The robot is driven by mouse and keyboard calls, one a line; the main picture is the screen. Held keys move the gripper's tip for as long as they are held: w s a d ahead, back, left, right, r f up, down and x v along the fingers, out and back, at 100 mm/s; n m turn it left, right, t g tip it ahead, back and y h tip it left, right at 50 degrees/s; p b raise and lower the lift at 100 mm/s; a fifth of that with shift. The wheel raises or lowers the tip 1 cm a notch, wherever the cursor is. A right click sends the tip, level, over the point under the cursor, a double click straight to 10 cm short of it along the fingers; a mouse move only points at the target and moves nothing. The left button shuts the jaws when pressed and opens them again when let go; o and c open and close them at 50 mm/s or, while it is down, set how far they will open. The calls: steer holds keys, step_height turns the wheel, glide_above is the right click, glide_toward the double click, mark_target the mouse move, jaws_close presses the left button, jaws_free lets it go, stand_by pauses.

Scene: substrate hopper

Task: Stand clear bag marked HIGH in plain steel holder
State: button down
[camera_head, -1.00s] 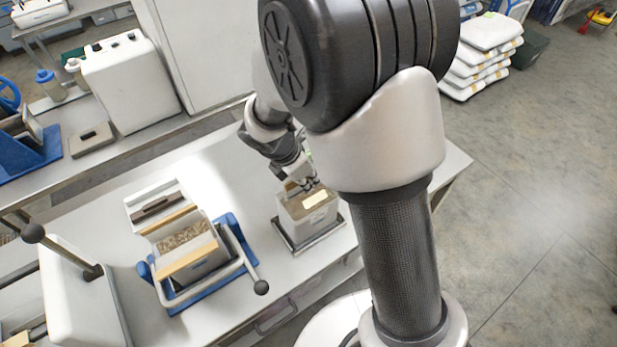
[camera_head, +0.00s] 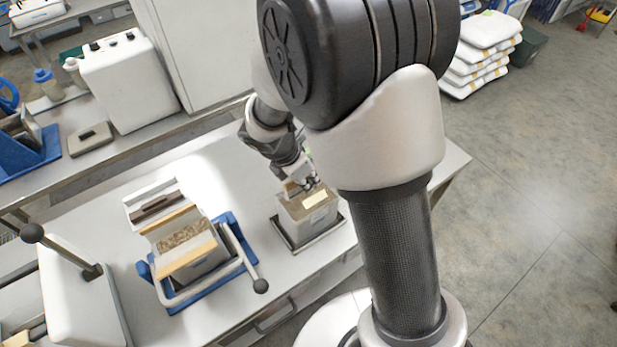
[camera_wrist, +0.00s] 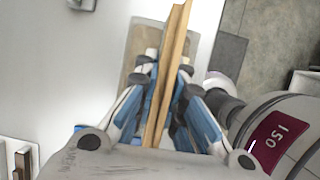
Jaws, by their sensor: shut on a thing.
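My gripper (camera_head: 303,187) is shut on the tan top strip (camera_wrist: 168,75) of a clear bag. In the wrist view the strip runs upright between the blue-padded fingers. In the head view the boxy bag (camera_head: 306,212) hangs below the fingers, with a pale label on its side; its marking is too small to read. The plain steel holder (camera_head: 305,245) is a low frame on the bench directly under the bag. The bag looks upright and over or within the frame. I cannot tell whether its bottom touches the holder. My gripper partly hides the bag's top.
Left of the steel holder, a blue-based frame (camera_head: 240,232) holds a container of brown granules (camera_head: 185,238) with tan bars; its ball-ended lever (camera_head: 260,286) sticks out toward the holder. A white lever machine (camera_head: 80,290) stands farther left. The white bench (camera_head: 215,165) is clear behind.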

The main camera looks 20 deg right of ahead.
steer(key=shift+f+b, duration=0.3)
steer(key=shift+f, duration=0.1)
steer(key=c, duration=1.6)
jaws_free()
steer(key=shift+s, duration=0.1)
steer(key=v, duration=1.2)
steer(key=s+d+r+m+t+y+b, duration=0.1)
steer(key=s+d+m+y+b, duration=0.1)
steer(key=s+m, duration=0.7)
steer(key=s+d+r+m+t+y+b, duration=0.2)
steer(key=s+m+b, duration=0.2)
steer(key=s+m, duration=0.6)
steer(key=m, duration=0.2)
steer(key=shift+r+m, duration=0.15)
steer(key=shift+m, duration=0.15)
